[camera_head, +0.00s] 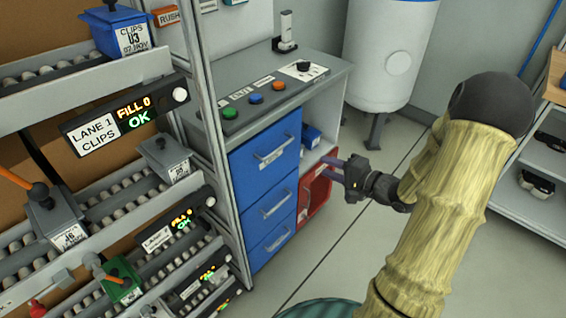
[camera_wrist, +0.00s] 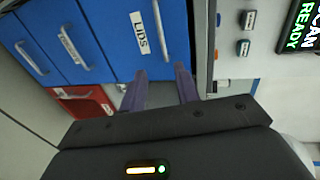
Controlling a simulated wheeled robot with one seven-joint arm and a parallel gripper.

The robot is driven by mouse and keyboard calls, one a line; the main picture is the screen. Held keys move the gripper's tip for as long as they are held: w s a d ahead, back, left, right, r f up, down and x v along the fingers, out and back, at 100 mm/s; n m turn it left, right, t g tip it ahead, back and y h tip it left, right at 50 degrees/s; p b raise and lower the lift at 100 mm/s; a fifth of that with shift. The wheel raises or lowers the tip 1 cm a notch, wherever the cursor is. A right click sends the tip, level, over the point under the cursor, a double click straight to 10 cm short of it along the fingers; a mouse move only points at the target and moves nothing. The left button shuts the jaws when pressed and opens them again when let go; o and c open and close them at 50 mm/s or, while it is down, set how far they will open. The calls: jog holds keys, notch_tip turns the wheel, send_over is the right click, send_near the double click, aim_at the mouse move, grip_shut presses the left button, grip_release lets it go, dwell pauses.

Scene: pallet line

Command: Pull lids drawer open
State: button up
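The lids drawer is the top blue drawer (camera_head: 262,170) of a three-drawer cabinet. In the wrist view its blue front (camera_wrist: 115,25) carries a white LIDS label (camera_wrist: 140,33). Its silver bar handle (camera_head: 274,149) also shows in part at the top of the wrist view (camera_wrist: 158,14). The drawer looks shut, flush with those below. My gripper (camera_head: 321,167) is open, with purple fingers pointing towards the cabinet. In the head view it is right of the drawer, apart from the handle. In the wrist view nothing shows between the fingertips (camera_wrist: 159,76).
Two more blue drawers (camera_head: 273,207) sit below. The worktop (camera_head: 325,85) above holds buttons and a small device (camera_head: 286,32). Conveyor racks (camera_head: 95,205) stand left. The floor (camera_head: 345,235) before the cabinet is clear.

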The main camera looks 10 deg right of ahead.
jog(key=shift+a, duration=0.2)
jog(key=b+x, duration=0.3)
jog(key=x, duration=1.4)
jog(key=shift+a+r, duration=0.15)
jog(key=shift+r, duration=0.05)
grip_shut()
